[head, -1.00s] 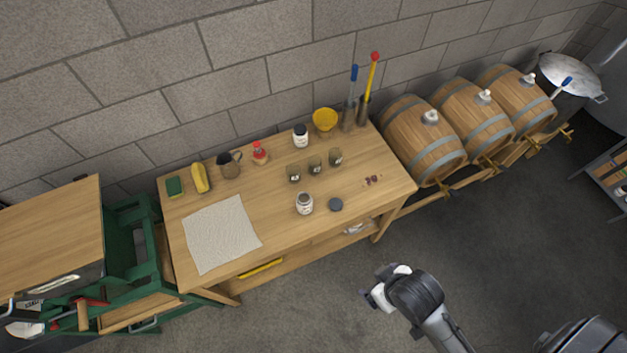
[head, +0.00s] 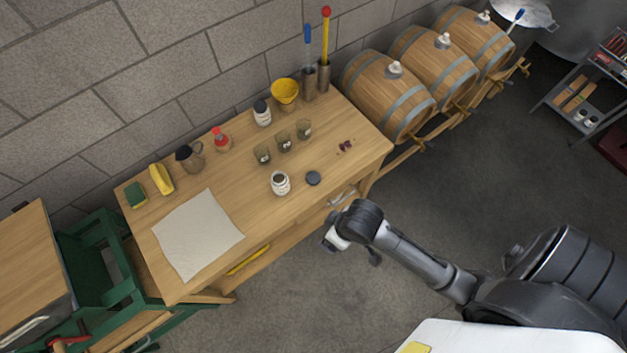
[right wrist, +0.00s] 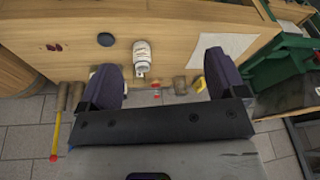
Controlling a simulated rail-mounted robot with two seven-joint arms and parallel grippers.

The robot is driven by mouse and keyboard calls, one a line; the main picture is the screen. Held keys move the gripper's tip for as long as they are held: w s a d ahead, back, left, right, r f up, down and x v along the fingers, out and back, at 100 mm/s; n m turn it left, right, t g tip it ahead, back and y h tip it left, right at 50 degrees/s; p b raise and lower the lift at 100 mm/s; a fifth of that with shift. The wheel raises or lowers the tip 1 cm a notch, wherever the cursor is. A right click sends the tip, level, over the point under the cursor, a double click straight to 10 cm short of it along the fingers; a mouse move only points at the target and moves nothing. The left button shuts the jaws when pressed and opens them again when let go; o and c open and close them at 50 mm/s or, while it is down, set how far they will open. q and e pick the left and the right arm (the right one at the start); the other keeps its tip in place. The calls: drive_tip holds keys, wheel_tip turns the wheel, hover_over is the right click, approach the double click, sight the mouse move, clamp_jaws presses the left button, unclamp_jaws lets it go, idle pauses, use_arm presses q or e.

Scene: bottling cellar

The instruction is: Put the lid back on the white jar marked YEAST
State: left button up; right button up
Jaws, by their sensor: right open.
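An open white jar (head: 281,186) stands upright near the front edge of the wooden table; its label is too small to read. A dark round lid (head: 313,178) lies flat on the table just right of it, apart from it. The right wrist view shows the jar (right wrist: 142,60) and the lid (right wrist: 105,40) beyond my gripper. My right gripper (head: 344,242) is in front of the table edge, below and right of the jar and lid in the head view. Its fingers (right wrist: 163,78) are spread and empty in the right wrist view. My left gripper is out of view.
Behind the jar stand several small dark glass cups (head: 284,144), a second white jar with a dark lid (head: 262,114) and a yellow bowl (head: 285,92). A pale cloth (head: 197,235) lies left. Dark red bits (head: 346,146) lie right of the lid. Barrels (head: 390,98) stand right.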

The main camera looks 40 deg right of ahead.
drive_tip(key=w+d+f+g+b, duration=0.1)
drive_tip(key=w+f+b, duration=0.5)
drive_tip(key=w+f, duration=0.25)
use_arm(q)
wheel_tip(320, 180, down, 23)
drive_tip(key=b, duration=1.4)
use_arm(e)
drive_tip(key=m+g+h, duration=0.1)
drive_tip(key=m+g, duration=0.1)
drive_tip(key=m, duration=0.2)
hover_over(314, 177)
wheel_tip(314, 177, down, 5)
drive_tip(key=shift+r, duration=0.1)
use_arm(q)
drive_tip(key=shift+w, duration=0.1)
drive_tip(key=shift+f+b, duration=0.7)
drive_tip(key=shift+b, duration=0.1)
use_arm(e)
wheel_tip(314, 177, down, 9)
drive_tip(key=shift+r, duration=0.1)
